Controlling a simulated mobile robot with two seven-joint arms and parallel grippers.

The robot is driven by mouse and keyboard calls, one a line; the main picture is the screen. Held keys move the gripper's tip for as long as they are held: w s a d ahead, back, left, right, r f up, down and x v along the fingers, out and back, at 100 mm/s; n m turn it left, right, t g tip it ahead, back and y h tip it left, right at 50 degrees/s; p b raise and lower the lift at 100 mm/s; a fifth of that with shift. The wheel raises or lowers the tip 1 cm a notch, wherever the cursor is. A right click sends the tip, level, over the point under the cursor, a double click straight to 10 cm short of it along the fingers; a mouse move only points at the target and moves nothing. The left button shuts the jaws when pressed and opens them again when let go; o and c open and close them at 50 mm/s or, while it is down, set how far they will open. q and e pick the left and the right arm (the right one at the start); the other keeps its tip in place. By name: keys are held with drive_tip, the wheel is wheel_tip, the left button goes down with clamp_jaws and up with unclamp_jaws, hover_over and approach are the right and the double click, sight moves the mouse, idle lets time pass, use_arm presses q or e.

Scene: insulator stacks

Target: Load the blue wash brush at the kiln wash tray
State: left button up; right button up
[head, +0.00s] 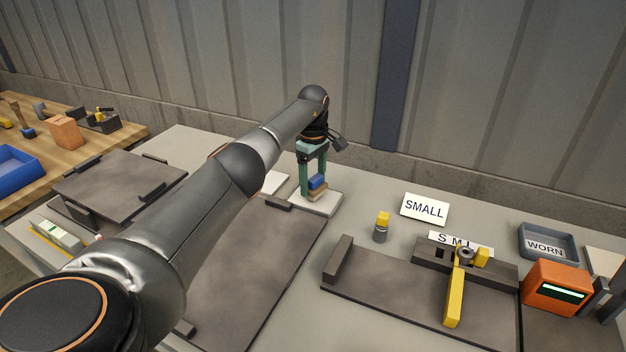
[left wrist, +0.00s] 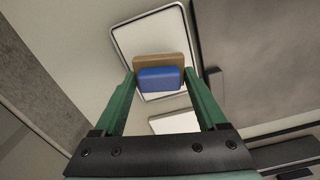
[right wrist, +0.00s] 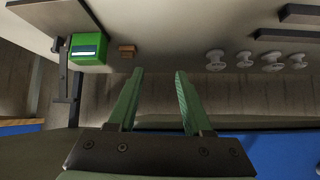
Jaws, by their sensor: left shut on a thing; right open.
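The blue wash brush (head: 317,182) has a blue upper block and a tan lower part. My left gripper (head: 313,186) is shut on it and points down over a pale, shallow tray (head: 327,206), likely the kiln wash tray. In the left wrist view the brush (left wrist: 160,79) sits between the fingertips, with the dark-rimmed tray (left wrist: 125,45) beyond it. I cannot tell whether the tan part touches the tray. My right gripper (right wrist: 160,72) is open and empty in the right wrist view. It is outside the head view.
A SMALL sign (head: 424,208), a yellow-topped grey piece (head: 381,226), a dark fixture with a yellow lever (head: 455,295), a WORN bin (head: 548,243) and an orange device (head: 556,288) stand at right. In the right wrist view, a green device (right wrist: 88,50) and several white insulators (right wrist: 245,59) show.

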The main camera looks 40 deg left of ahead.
sight(313, 176)
use_arm(q)
drive_tip(key=shift+f+b, duration=0.45)
drive_tip(key=shift+f, duration=0.15)
idle(1.3)
drive_tip(key=shift+r, duration=0.1)
wheel_tip(313, 176, up, 5)
drive_tip(key=p, duration=0.3)
drive_tip(key=shift+f+p, duration=0.2)
drive_tip(key=shift+p, duration=0.2)
drive_tip(key=shift+r+p, duration=1)
drive_tip(key=shift+r, duration=0.2)
drive_tip(key=shift+f, duration=0.1)
